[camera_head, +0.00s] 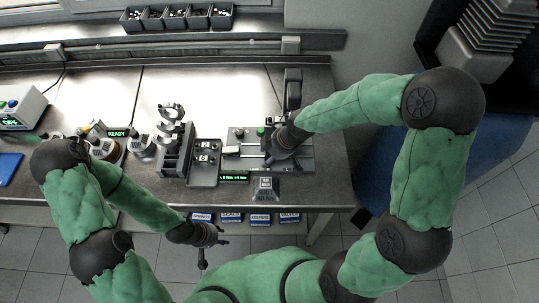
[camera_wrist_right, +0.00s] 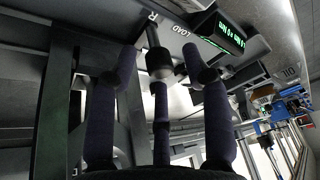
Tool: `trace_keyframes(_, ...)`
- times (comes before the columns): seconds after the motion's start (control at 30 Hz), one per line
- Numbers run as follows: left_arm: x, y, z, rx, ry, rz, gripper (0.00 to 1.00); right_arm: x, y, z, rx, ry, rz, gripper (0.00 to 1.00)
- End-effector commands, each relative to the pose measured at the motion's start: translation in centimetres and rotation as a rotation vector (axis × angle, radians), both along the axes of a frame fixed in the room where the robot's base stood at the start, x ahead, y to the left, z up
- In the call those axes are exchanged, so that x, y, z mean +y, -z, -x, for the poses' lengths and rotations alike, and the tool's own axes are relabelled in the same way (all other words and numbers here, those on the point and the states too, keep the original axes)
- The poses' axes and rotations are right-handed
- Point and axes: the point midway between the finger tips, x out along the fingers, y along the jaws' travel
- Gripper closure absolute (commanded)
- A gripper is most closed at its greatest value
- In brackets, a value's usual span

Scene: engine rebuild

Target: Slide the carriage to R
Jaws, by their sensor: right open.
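The grey slide station (camera_head: 305,160) stands at the right end of the bench. My right gripper (camera_head: 270,161) reaches down over it and covers much of it, so the carriage cannot be made out clearly. In the right wrist view my right gripper (camera_wrist_right: 160,57) is open, with its fingers spread around a dark rod with a rounded knob (camera_wrist_right: 158,62). I cannot tell whether they touch it. The letter R (camera_wrist_right: 152,16) and the word LOAD (camera_wrist_right: 181,31) are printed beyond the knob. My left gripper (camera_head: 213,252) is open and empty in front of the bench.
A green-lit display (camera_head: 234,177) sits at the station's front edge. Left of the station are a small grey tray (camera_head: 204,174) and a dark fixture with metal parts (camera_head: 174,150). Several blue-labelled bins (camera_head: 231,217) line the bench front. Several dark bins (camera_head: 178,20) stand at the back.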

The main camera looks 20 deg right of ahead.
Motion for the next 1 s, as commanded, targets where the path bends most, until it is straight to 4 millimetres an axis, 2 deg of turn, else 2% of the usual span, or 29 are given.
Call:
trace_keyframes(0.4, 0.0, 0.0, 0.0, 0.0, 0.0, 0.0, 0.6, -2.2, -7.0, 1.6, -0.007, 0.002, 0.0, 0.51)
trace_keyframes(0.6, 0.0, 0.0, 0.0, 0.0, 0.0, 0.0, 0.6, -3.1, -9.6, 2.3, -0.005, 0.002, 0.0, 0.51)
trace_keyframes(0.77, 0.0, 0.0, 0.0, 0.0, 0.0, 0.0, 0.6, -3.4, -10.5, 2.6, -0.002, 0.001, 0.0, 0.51)
trace_keyframes(1.0, 0.0, 0.0, 0.0, 0.0, 0.0, 0.0, 0.6, -3.4, -10.7, 2.7, -0.002, 0.001, 0.0, 0.51)
